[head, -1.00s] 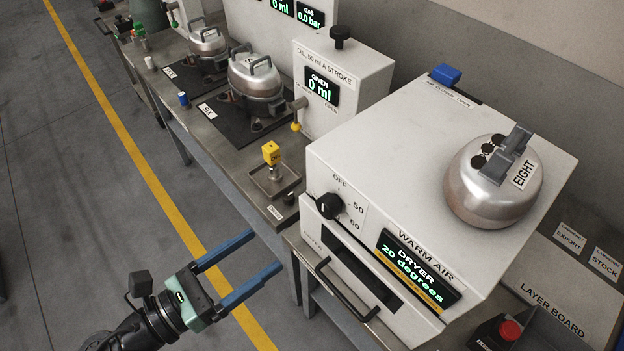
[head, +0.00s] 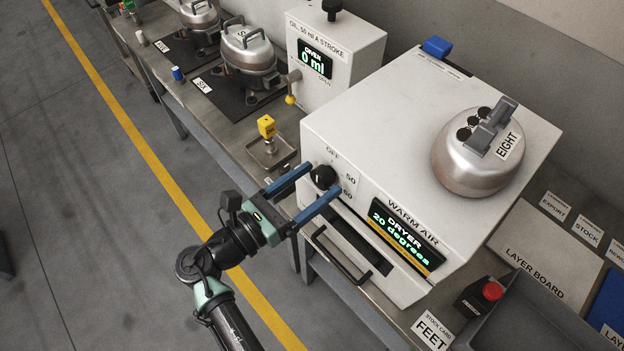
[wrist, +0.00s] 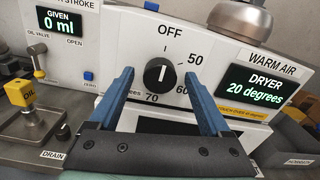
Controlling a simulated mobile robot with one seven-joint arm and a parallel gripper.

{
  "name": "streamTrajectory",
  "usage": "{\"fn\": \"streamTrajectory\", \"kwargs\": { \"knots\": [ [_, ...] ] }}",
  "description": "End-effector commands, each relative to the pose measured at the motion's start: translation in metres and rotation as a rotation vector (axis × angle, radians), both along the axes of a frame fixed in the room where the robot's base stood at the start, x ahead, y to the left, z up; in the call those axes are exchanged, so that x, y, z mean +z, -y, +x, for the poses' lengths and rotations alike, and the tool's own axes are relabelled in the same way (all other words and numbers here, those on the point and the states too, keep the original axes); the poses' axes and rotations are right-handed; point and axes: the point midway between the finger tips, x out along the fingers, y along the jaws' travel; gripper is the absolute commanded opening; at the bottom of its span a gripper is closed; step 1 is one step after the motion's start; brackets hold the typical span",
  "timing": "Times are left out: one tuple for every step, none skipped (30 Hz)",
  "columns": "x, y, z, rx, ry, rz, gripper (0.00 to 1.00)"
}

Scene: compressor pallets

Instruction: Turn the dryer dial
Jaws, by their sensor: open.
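The dryer (head: 400,110) is a white box with a green-lit display (head: 402,238) reading 20 degrees. Its black dial (head: 322,177) is on the front face, left of the display. In the wrist view the dial (wrist: 160,73) shows a white mark pointing up to OFF, with 50, 60 and 70 marked around its right and lower side. My gripper (head: 318,180) is open with blue fingers. The fingers are on either side of the dial, and I cannot tell whether they touch it.
The dryer's door handle (head: 342,258) juts out below the dial. A metal compressor marked EIGHT (head: 470,160) stands on top of the dryer. A yellow-capped oil fitting (head: 267,128) is on the bench to the left. Open floor lies left of the bench.

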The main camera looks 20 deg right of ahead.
Motion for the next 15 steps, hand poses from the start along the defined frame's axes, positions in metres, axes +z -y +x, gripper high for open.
{"fn": "streamTrajectory", "kwargs": {
  "knots": [
    [-0.0001,0.0002,0.0000,0.000,0.000,0.000,0.81],
    [-0.0001,0.0001,0.0001,0.000,0.000,0.000,0.81],
    [-0.0001,0.0001,0.0000,0.000,0.000,0.000,0.81],
    [-0.0001,0.0000,0.0000,0.000,0.000,0.000,0.81],
    [0.0000,0.0000,0.0000,0.000,0.000,0.000,0.80],
    [0.0000,-0.0001,0.0000,0.000,0.000,0.000,0.72],
    [0.0000,-0.0001,0.0000,0.000,0.000,0.000,0.67],
    [0.0000,-0.0001,0.0000,0.000,0.000,0.000,0.62],
    [0.0000,-0.0001,0.0000,0.000,0.000,0.000,0.55],
    [0.0000,-0.0002,-0.0001,0.000,0.000,0.000,0.49],
    [0.0000,-0.0002,-0.0001,0.000,0.000,0.000,0.44],
    [0.0001,-0.0002,0.0000,0.000,0.000,0.000,0.36],
    [0.0001,-0.0002,0.0000,0.000,0.000,0.000,0.31],
    [0.0001,-0.0002,0.0000,-0.001,0.000,0.000,0.26],
    [0.0001,-0.0003,-0.0002,-0.001,0.000,0.000,0.18]
  ]
}}
